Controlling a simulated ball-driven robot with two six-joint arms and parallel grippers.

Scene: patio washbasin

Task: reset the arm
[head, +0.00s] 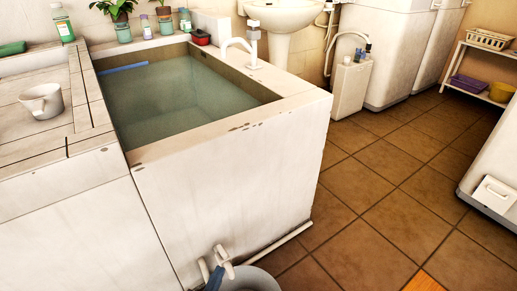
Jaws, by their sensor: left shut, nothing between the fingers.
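My left gripper (222,256) shows small and pale at the bottom of the head view, low in front of the white basin wall. It is shut and empty, and apart from the cup on the ledge. A dark blue part shows just below it, cut off by the lower edge. My right gripper is not in view.
The water-filled basin (230,185) fills the middle left. A white cup (41,101) stands on its left ledge; bottles and potted plants line the back. A grey rounded shape (250,281) is cut off below. The tiled floor (385,185) at right is mostly clear.

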